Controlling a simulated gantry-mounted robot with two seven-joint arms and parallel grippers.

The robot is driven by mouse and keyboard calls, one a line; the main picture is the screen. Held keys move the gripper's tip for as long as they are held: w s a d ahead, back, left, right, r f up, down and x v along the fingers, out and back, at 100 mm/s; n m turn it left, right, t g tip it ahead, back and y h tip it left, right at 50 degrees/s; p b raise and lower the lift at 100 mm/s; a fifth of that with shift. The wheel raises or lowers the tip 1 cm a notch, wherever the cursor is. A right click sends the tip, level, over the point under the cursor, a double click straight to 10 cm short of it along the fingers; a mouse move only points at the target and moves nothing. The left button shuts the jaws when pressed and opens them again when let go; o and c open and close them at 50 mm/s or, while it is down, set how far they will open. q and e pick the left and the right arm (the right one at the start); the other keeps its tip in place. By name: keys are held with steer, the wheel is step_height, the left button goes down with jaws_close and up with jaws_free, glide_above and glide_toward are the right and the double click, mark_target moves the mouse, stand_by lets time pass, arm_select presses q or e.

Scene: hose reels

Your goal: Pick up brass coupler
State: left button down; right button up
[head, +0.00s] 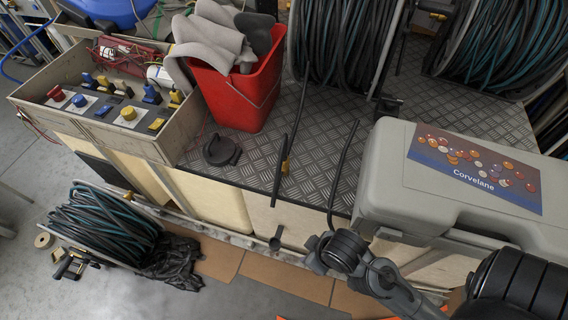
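A small yellow-brass piece (285,167), which looks like the brass coupler, shows beside a dark hose end on the tread-plate deck, left of centre. It is too small to make out in detail. My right arm comes in from the lower right, and its dark end (318,256) is in front of the deck's front edge, below and right of the brass piece and apart from it. Its fingers cannot be made out clearly, so I cannot tell whether it is open or shut. My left gripper is not in view.
A grey case (465,225) labelled Corvelane stands at the right of the tread-plate deck (330,110). A red bucket (240,98) with grey cloth and a switch box (130,128) stand left. Hose reels (340,45) are behind; another reel (100,225) is on the floor.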

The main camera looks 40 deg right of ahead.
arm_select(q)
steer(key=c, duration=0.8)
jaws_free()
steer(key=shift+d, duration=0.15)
